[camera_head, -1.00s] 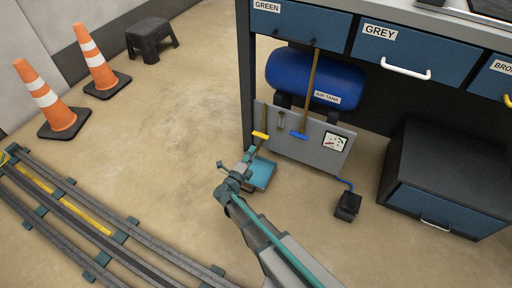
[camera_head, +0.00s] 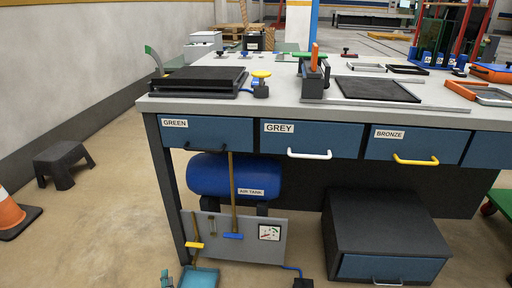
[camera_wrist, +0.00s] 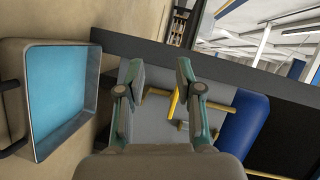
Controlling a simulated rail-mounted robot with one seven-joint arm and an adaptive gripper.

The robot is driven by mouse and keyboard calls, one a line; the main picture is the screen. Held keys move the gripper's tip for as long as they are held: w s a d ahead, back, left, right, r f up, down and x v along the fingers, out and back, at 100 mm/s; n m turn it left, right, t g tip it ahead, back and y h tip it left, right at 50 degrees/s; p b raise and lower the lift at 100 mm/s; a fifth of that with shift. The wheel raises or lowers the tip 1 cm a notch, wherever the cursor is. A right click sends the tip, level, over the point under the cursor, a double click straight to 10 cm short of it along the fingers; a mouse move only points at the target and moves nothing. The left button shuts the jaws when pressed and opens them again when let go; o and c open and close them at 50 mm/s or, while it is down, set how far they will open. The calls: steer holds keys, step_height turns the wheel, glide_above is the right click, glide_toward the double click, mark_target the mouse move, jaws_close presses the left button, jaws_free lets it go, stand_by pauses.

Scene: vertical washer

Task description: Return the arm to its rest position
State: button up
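My gripper (camera_wrist: 159,74) shows in the wrist view with its two fingers apart and nothing held between them. It faces the grey panel (camera_wrist: 148,112), with the yellow tool (camera_wrist: 173,104) behind the gap between the fingers. In the head view only a small teal part of my arm's end (camera_head: 166,279) shows at the bottom edge, left of the blue tray (camera_head: 200,277). The rest of my arm is out of that view. In the wrist view the blue tray (camera_wrist: 65,95) is left of the fingers, apart from them.
The workbench (camera_head: 290,113) has labelled drawers and stands over the blue air tank (camera_head: 234,178). A dark cabinet (camera_head: 385,215) sits below right. A black stool (camera_head: 62,165) and an orange cone (camera_head: 8,213) are at left. Floor between stool and bench is clear.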

steer(key=s+d+f+n+g+y+p, duration=0.35)
steer(key=s+n+g+p, duration=0.25)
steer(key=s+n+g, duration=0.3)
steer(key=s+d+r+n+g+h+p, duration=0.25)
steer(key=s+d+p, duration=0.25)
steer(key=d, duration=0.4)
steer(key=s+d+r+n+g+h+p, duration=0.1)
steer(key=s+d+g+h+p, duration=0.3)
steer(key=d, duration=0.6)
steer(key=s+d+r+n+g+h+p, duration=0.1)
steer(key=s+d+r+n+g+p, duration=0.1)
steer(key=s+d+p, duration=0.55)
steer(key=s+d+r+m+g+p, duration=0.1)
steer(key=s+d+r+p, duration=0.2)
steer(key=d+r+p, duration=0.3)
steer(key=s+d+r+m+g+p, duration=0.1)
steer(key=s+d+r+p, duration=0.3)
steer(key=d+r, duration=0.5)
steer(key=s+d+r+m+g+h+p, duration=0.1)
steer(key=s+d+r+p, duration=0.3)
steer(key=d+r+p, duration=0.4)
steer(key=shift+s+g, duration=0.25)
steer(key=shift+g, duration=0.5)
steer(key=shift+f, duration=0.1)
